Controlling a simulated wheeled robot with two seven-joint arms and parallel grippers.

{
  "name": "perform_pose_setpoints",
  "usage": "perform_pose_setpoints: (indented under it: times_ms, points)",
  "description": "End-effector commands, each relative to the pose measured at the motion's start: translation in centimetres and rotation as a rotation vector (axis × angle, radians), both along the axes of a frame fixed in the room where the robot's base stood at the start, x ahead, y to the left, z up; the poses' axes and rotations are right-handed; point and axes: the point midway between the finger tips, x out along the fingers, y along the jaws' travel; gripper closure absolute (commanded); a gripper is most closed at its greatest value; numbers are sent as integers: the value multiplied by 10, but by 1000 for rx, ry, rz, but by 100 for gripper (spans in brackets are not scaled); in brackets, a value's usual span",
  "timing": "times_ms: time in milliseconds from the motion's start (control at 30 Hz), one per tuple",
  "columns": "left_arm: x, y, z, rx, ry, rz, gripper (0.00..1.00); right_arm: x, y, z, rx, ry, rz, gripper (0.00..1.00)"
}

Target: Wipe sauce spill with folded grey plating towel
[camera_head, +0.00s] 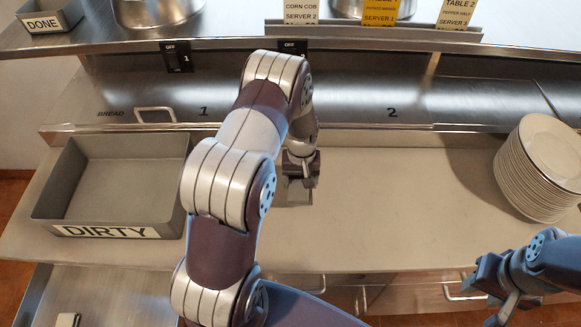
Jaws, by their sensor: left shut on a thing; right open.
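My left gripper (301,176) points down at the pale counter (400,200), near its middle and under the rear shelf. It is shut on a grey piece that looks like the folded towel (297,193), mostly hidden by the gripper. The towel is at or just above the counter; I cannot tell if it touches. No sauce spill shows; my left arm hides part of the counter. My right gripper (505,299) is open and empty at the lower right, in front of the counter edge.
A grey bin marked DIRTY (112,231) stands empty on the counter at left. A tall stack of white plates (541,165) stands at right. A steel shelf with order tickets (380,12) runs along the back. The counter between is clear.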

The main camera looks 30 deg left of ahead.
Motion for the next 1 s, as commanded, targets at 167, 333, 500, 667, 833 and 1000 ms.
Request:
perform_pose_setpoints:
  times_ms: [167,333,500,667,833,1000]
  points:
    - [2,1,20,0,-1,-1,57,0,0,15,0,0,0,57]
    - [3,1,34,1,-1,-2,57,0,0,25,0,0,0,57]
    - [4,1,36,1,-1,-3,57,0,0,26,0,0,0,57]
    - [4,1,36,1,-1,-3,57,0,0,25,0,0,0,57]
    - [4,1,35,1,-1,-3,57,0,0,25,0,0,0,57]
    - [4,-3,28,0,0,-27,57,0,0,16,0,0,0,57]
